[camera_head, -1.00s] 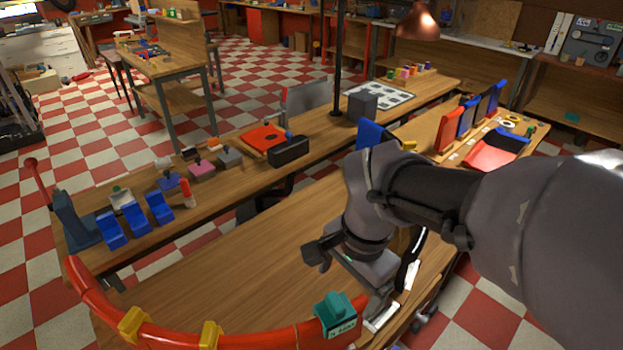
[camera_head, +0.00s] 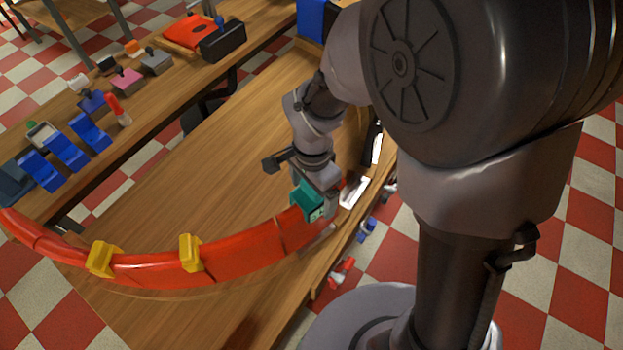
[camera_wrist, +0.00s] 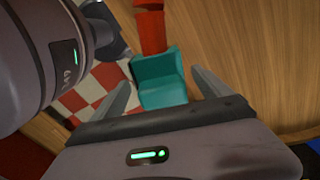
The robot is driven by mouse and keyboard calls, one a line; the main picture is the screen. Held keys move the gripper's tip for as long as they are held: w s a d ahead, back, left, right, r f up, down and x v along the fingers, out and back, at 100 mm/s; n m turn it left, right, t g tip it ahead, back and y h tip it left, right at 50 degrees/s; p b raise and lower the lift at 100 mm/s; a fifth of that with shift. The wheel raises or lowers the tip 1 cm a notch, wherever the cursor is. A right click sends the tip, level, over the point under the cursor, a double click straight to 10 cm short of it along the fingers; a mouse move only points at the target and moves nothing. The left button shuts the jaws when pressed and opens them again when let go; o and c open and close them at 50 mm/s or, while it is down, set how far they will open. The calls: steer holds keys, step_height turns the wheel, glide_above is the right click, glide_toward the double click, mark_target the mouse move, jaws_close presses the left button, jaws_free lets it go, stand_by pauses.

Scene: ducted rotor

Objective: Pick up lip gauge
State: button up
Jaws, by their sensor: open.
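The teal block, which I take to be the lip gauge (camera_head: 306,201), sits on the right end of the curved red duct lip (camera_head: 247,246). It has pale markings on one face. In the wrist view the teal gauge (camera_wrist: 161,78) lies between my two open fingers, with a strip of red lip (camera_wrist: 151,32) beyond it. My gripper (camera_head: 326,200) is right at the gauge in the head view, partly covering it. In the wrist view my gripper (camera_wrist: 161,82) shows a gap on both sides of the gauge; I cannot tell how deep the fingers reach.
Two yellow clips (camera_head: 190,253) sit on the red lip to the left. White parts (camera_head: 354,191) lie at the table edge beside the gripper. The bench behind holds blue holders (camera_head: 66,151) and a black box (camera_head: 222,41). The middle of the wooden table (camera_head: 215,170) is clear.

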steer(key=shift+f, duration=0.45)
steer(key=shift+r, duration=0.1)
